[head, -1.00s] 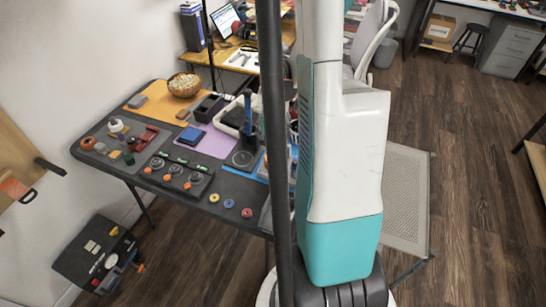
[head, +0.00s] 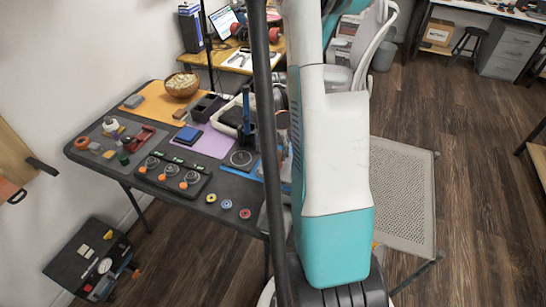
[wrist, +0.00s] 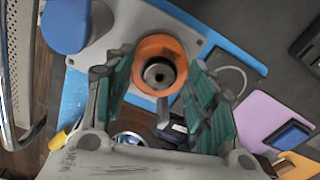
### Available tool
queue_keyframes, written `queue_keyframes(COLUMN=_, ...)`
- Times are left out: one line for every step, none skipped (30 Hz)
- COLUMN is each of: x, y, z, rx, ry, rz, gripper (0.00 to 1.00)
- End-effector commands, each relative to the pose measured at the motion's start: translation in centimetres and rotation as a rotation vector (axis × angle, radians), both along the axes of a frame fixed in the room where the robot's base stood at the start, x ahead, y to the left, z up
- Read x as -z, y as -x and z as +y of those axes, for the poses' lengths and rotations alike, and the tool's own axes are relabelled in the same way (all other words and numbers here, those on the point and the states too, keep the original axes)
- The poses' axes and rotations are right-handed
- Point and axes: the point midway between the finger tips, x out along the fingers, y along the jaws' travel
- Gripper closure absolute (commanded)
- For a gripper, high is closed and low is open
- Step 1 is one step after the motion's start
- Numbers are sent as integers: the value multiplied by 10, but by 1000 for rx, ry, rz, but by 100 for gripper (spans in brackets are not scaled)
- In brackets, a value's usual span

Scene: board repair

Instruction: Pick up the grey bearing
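I cannot single out the grey bearing with certainty. In the wrist view a shiny metal round part (wrist: 130,138) shows partly between my fingers, low in the picture; it is too covered to name. My gripper (wrist: 162,68) is open, its two teal-padded fingers on either side of an orange ring with a dark grey centre (wrist: 160,72). Contact with the ring cannot be told. In the head view, a grey round piece (head: 241,158) lies on the table near the purple mat. My gripper is hidden behind my arm there.
Yellow (head: 211,197), blue (head: 226,204) and red (head: 245,213) rings lie along the table's front edge. A dark fixture with several round posts (head: 171,171) is to their left. A dark upright tool (head: 249,110) stands near my arm. A purple mat (head: 215,145) holds a blue box.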

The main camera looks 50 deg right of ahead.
Motion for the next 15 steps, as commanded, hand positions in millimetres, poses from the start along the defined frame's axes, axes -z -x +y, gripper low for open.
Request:
queue_keyframes(x=0, y=0, z=0, rx=0, ry=-1, rz=1, gripper=49)
queue_keyframes(x=-1, y=0, z=0, rx=0, ry=-1, rz=1, gripper=49)
queue_keyframes(x=-1, y=0, z=0, rx=0, ry=-1, rz=1, gripper=49)
queue_keyframes(x=-1, y=0, z=0, rx=0, ry=-1, rz=1, gripper=56)
queue_keyframes(x=-1, y=0, z=0, rx=0, ry=-1, rz=1, gripper=63)
queue_keyframes(x=-1, y=0, z=0, rx=0, ry=-1, rz=1, gripper=72)
queue_keyframes(x=-1, y=0, z=0, rx=0, ry=-1, rz=1, gripper=79)
queue_keyframes(x=-1, y=0, z=0, rx=0, ry=-1, rz=1, gripper=86)
queue_keyframes(x=-1, y=0, z=0, rx=0, ry=-1, rz=1, gripper=95)
queue_keyframes(x=-1, y=0, z=0, rx=0, ry=-1, rz=1, gripper=95)
queue_keyframes(x=-1, y=0, z=0, rx=0, ry=-1, rz=1, gripper=95)
queue_keyframes(x=-1, y=0, z=0, rx=0, ry=-1, rz=1, gripper=95)
queue_keyframes(x=0, y=0, z=0, rx=0, ry=-1, rz=1, gripper=95)
queue_keyframes(x=0, y=0, z=0, rx=0, ry=-1, rz=1, gripper=95)
queue_keyframes(x=0, y=0, z=0, rx=0, ry=-1, rz=1, gripper=95)
